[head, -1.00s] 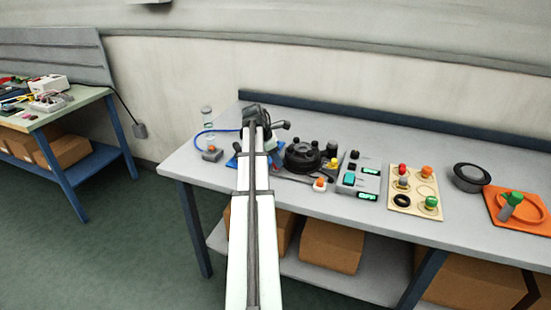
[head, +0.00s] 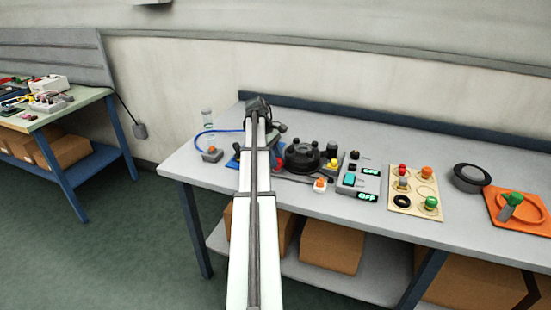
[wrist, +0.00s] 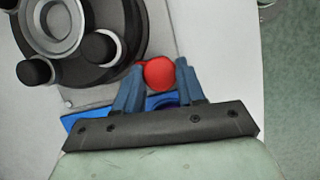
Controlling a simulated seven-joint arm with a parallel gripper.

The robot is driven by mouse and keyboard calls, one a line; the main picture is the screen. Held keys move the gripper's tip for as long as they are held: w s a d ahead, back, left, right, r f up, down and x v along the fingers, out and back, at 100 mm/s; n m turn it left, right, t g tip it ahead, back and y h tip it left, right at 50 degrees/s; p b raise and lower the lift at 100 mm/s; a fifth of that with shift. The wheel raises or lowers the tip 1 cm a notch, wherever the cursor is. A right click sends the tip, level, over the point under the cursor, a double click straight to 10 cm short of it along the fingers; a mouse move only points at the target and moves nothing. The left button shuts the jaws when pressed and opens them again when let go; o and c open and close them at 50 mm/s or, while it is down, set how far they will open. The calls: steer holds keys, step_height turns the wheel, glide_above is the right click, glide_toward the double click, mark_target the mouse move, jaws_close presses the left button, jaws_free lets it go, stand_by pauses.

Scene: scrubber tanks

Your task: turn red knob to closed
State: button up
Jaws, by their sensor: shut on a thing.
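The red knob (wrist: 159,73) shows in the wrist view as a round red top between the two blue fingers of my gripper (wrist: 159,69). The fingers are shut on it from both sides. No pointer or marking on the knob is visible, so I cannot tell its turned position.
A black round unit with several black knobs (wrist: 103,47) stands close beside my left finger; it also shows in the head view (head: 302,158). A control box with OFF displays (head: 351,181), a beige board (head: 427,211) and an orange tray (head: 540,227) stand farther right.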

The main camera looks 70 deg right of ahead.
steer(key=m+y, duration=0.1)
steer(key=m, duration=0.3)
steer(key=shift+d+m+t+y, duration=0.15)
steer(key=shift+m+t+y, duration=0.15)
steer(key=shift+t+y, duration=0.1)
stand_by(0.4)
steer(key=o, duration=1.1)
steer(key=shift+c, duration=0.2)
